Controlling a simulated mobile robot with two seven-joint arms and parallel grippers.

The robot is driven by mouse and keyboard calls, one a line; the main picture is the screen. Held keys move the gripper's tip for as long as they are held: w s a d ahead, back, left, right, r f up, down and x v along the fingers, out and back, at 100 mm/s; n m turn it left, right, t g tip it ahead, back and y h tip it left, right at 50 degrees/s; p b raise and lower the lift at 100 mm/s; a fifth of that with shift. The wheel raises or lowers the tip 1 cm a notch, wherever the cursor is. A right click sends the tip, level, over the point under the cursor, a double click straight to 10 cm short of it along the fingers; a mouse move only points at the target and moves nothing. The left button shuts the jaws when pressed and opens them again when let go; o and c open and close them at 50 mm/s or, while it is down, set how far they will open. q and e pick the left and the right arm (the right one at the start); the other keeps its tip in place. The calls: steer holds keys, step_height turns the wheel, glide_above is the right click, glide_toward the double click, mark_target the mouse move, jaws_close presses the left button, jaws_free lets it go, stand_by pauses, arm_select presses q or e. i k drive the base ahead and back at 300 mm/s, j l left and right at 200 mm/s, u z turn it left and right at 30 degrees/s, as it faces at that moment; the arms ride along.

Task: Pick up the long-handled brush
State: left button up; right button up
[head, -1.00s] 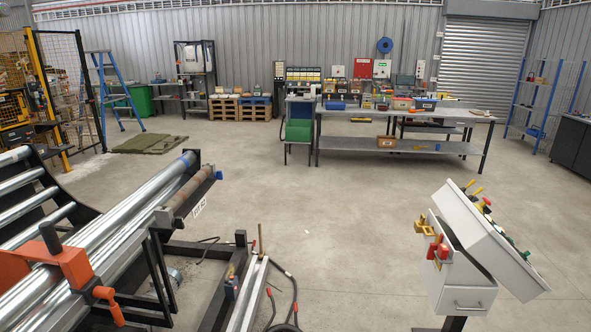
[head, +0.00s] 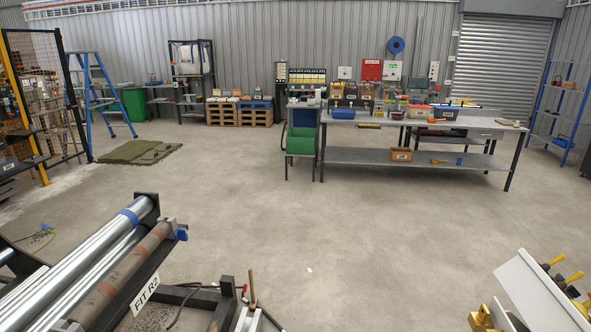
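I cannot make out a long-handled brush for certain. A short upright wooden stick (head: 252,287) shows at the bottom centre, beside the roller machine, and I cannot tell what it belongs to. Small tools and boxes lie on the long workbench (head: 345,155) at the back, too small to name surely. An orange-handled item (head: 436,121) lies on its top, and a yellow item (head: 438,161) lies on its lower shelf. Neither of my grippers is in view.
The roller machine (head: 146,292) fills the lower left, and a white control console (head: 535,292) stands at the lower right. A green mat (head: 140,152) lies at the left.

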mark_target(253, 304)
steer(key=i+u, duration=0.25)
steer(key=i, duration=0.25)
steer(key=i+l+u, duration=0.2)
steer(key=i, duration=0.25)
steer(key=i+l+u, duration=0.25)
steer(key=i, duration=0.2)
steer(key=i+l+u, duration=0.25)
steer(key=u, duration=0.2)
steer(key=i+l+u, duration=0.65)
steer(key=l+u, duration=0.3)
steer(key=i+l+u, duration=0.1)
steer(key=l+u, duration=0.9)
steer(key=l, duration=0.35)
